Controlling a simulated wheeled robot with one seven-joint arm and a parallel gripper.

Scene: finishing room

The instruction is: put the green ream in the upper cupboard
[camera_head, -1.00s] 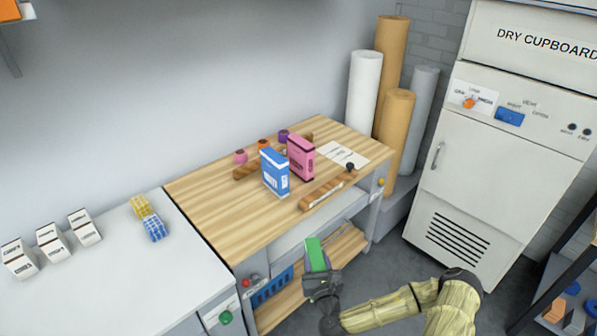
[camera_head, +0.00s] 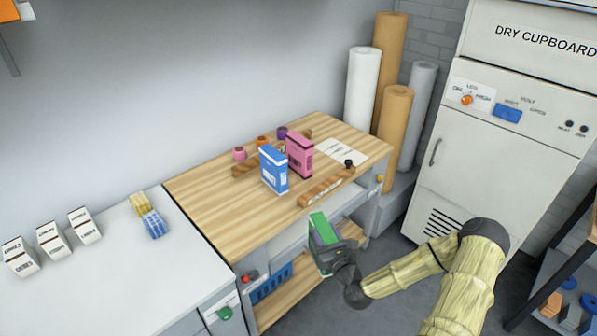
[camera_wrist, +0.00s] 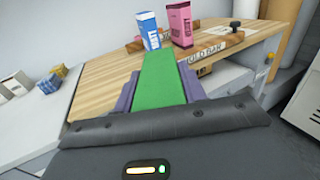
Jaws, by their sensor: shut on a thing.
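The green ream (camera_head: 325,229) is held in my gripper (camera_head: 327,243), in front of the wooden workbench's front edge at about top height. In the wrist view the green ream (camera_wrist: 161,80) lies between the two purple-grey fingers, which are shut on it. A white machine marked DRY CUPBOARD (camera_head: 515,130) stands at the right. Its handled door is shut. I cannot tell whether this is the upper cupboard of the task; no other cupboard shows clearly.
A blue ream (camera_head: 273,170) and a pink ream (camera_head: 299,155) stand on the workbench (camera_head: 225,205), behind a wooden bar (camera_head: 327,187). Tall rolls (camera_head: 363,90) stand at the back right. Small white boxes (camera_head: 52,241) sit on the left counter. A dark-framed shelf (camera_head: 566,262) is at the lower right.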

